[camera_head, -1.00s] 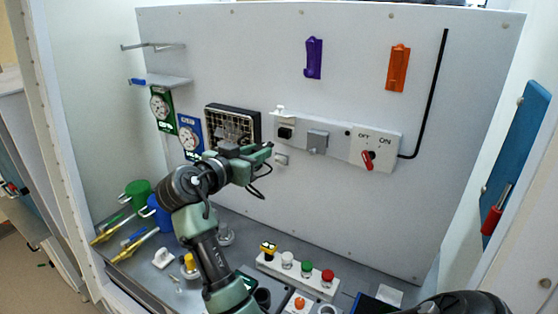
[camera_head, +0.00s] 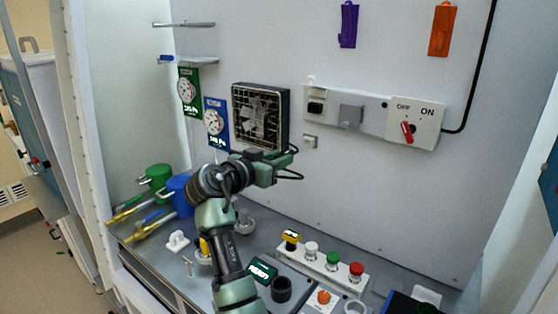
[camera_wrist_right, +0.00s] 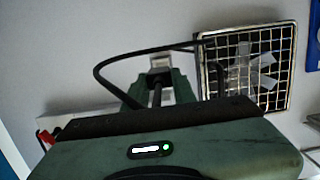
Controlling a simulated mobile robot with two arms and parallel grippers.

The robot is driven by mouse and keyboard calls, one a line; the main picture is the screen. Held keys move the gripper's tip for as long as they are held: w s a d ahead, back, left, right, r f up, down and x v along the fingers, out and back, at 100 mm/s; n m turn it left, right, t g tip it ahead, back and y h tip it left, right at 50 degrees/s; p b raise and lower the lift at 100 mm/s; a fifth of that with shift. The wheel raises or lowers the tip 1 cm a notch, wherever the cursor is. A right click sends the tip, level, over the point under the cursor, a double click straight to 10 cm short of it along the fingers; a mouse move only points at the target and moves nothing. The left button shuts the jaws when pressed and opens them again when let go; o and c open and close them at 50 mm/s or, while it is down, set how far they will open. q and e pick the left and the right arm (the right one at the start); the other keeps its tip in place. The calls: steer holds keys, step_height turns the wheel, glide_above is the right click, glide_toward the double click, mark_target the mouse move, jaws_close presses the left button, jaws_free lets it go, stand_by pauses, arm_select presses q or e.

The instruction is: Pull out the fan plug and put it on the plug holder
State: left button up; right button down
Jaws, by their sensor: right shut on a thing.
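My right gripper (camera_head: 292,153) is in front of the back panel, just below the fan (camera_head: 262,116). It is shut on the fan plug, which the fingers mostly hide. In the right wrist view a black cable (camera_wrist_right: 118,62) loops from the fan (camera_wrist_right: 248,68) towards my fingers (camera_wrist_right: 156,90), with a dark piece between them. A small grey wall bracket, seemingly the plug holder (camera_head: 310,141), is just above and right of my fingertips in the head view. It also shows just beyond them in the right wrist view (camera_wrist_right: 160,62). I cannot tell whether they touch. My left gripper is out of view.
A white strip (camera_head: 372,113) on the panel carries a black socket-like block (camera_head: 315,106), a grey box (camera_head: 350,116) and a red switch (camera_head: 407,132). Below are a button row (camera_head: 322,268), blue (camera_head: 180,188) and green (camera_head: 158,178) cylinders. The lower panel is clear.

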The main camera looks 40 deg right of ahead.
mark_target(290, 152)
steer(key=shift+b, duration=0.4)
steer(key=shift+d, duration=0.2)
steer(key=shift+r+x, duration=0.2)
steer(key=shift+x, duration=1.15)
steer(key=shift+r+x, duration=0.2)
steer(key=shift+x, duration=1.15)
steer(key=shift+w, duration=0.1)
steer(key=shift+b, duration=0.85)
steer(key=shift+w+d+r, duration=0.1)
steer(key=shift+w+d, duration=0.05)
steer(key=shift+d, duration=0.5)
steer(key=shift+w+d, duration=0.2)
steer(key=shift+d, duration=0.5)
steer(key=c, duration=1.1)
jaws_free()
steer(key=shift+d, duration=0.15)
steer(key=shift+o, duration=0.2)
